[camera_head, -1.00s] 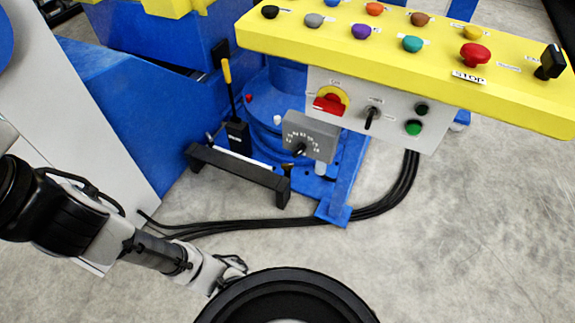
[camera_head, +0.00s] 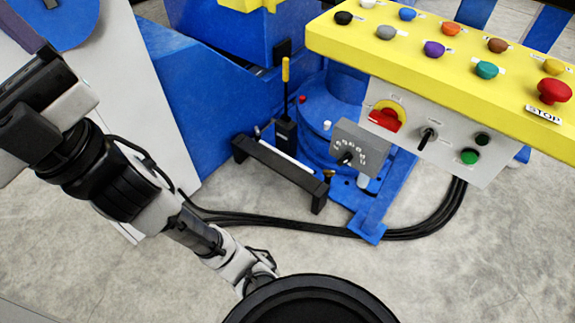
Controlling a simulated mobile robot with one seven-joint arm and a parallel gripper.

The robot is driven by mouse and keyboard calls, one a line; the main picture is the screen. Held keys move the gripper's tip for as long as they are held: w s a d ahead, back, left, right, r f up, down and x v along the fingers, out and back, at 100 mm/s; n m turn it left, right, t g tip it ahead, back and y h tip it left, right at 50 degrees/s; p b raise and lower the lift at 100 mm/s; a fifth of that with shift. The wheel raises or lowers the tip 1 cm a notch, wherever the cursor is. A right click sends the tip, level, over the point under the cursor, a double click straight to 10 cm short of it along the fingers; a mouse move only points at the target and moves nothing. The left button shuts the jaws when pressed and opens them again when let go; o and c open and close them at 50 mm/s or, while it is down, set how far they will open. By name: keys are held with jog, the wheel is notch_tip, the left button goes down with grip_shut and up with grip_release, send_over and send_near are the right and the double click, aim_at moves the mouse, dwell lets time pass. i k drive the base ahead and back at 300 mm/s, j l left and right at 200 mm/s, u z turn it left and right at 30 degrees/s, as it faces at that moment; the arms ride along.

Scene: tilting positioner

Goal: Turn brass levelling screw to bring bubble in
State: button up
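A small brass-coloured spot (camera_head: 328,173) shows low on the blue positioner base, by the right end of a black bracket; it is too small to tell whether it is the levelling screw. A pale tube (camera_head: 286,158) lies along the black bracket (camera_head: 275,172); I cannot make out a bubble in it. My arm comes down from the upper left, and its thin end reaches the bottom centre beside a black round part. My gripper is not visible; no fingers show. Nothing of my arm touches the bracket or the brass spot.
A yellow control desk (camera_head: 440,50) with coloured buttons overhangs at the upper right. Black cables (camera_head: 300,228) cross the floor. Concrete floor (camera_head: 420,280) is clear at the lower right.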

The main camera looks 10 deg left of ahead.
aim_at(328, 174)
jog(key=i+j+z, duration=0.4)
jog(key=i, duration=0.15)
jog(key=i+j+z, duration=0.4)
jog(key=i, duration=0.05)
